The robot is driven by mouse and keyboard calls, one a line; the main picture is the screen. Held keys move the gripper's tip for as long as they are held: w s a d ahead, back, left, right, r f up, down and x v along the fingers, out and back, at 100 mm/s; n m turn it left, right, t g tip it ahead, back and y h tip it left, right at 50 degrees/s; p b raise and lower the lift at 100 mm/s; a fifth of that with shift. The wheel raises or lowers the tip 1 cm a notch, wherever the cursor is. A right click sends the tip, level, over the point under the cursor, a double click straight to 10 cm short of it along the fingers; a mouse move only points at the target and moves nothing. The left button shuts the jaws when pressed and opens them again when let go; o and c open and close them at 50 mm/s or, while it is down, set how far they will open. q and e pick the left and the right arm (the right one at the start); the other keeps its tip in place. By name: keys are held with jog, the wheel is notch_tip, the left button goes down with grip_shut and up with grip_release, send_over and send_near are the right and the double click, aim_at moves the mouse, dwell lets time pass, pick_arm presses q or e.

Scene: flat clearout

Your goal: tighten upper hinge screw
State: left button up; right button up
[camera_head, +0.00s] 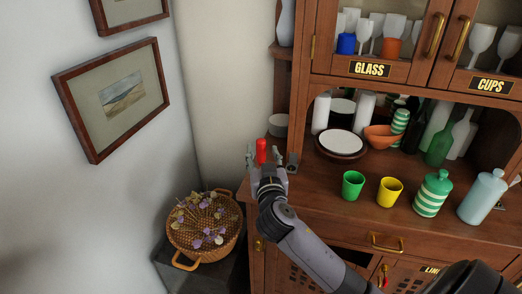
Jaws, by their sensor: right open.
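My right gripper (264,157) is at the left front edge of the wooden cabinet's counter, its arm coming in from the lower right. Its fingers are apart and point away from me. A red upright handle-like thing (261,149) shows between the fingers; I cannot tell whether they touch it. A brass hinge (312,47) is on the left edge of the upper glass door marked GLASS (370,69), above and right of the gripper. Its screws are too small to make out. My left gripper is not in view.
The counter holds a green cup (353,185), a yellow cup (390,191), a striped jar (432,194) and a pale blue bottle (483,196). A plate (341,143) and an orange bowl (381,137) stand behind. A flower basket (204,226) is at lower left.

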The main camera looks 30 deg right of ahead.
aim_at(261, 149)
jog(key=p+x, duration=0.1)
jog(key=x, duration=0.3)
jog(key=shift+w+d+f, duration=0.1)
jog(key=shift+w+f, duration=0.05)
jog(key=shift+c, duration=0.5)
grip_shut()
